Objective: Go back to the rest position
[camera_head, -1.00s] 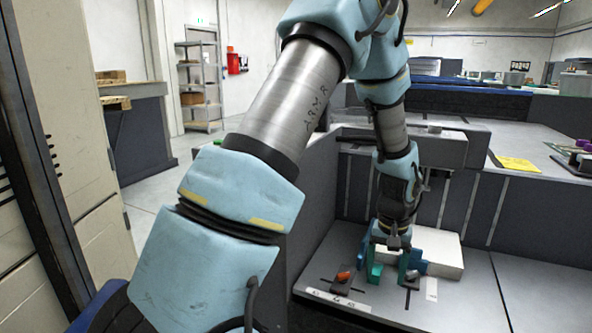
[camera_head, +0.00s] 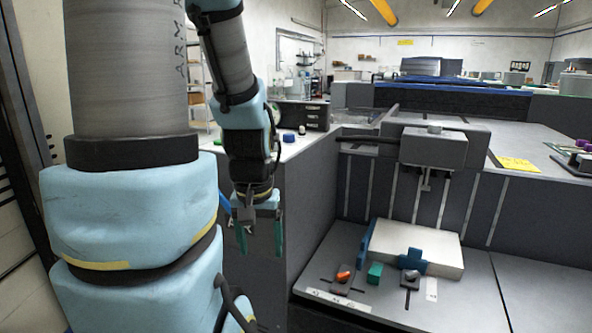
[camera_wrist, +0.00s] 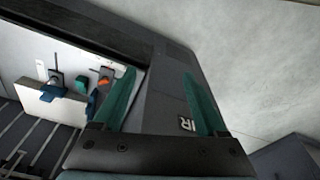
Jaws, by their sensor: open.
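My gripper (camera_head: 259,236) hangs left of the grey work station in the head view, its green fingers pointing down, spread apart with nothing between them. In the wrist view my gripper (camera_wrist: 163,100) also shows two parted green fingers, with the station's dark side wall behind them. My arm fills the left of the head view. A green block (camera_head: 375,273) stands on the station's lower deck (camera_head: 480,305), clear of my gripper.
A white block (camera_head: 440,252) with blue parts lies on the deck. Beside it are an orange-topped fixture (camera_head: 344,274) and a grey-topped one (camera_head: 410,276). The station's side wall (camera_head: 305,200) stands right of my gripper. A grey overhead unit (camera_head: 433,148) stands above the deck.

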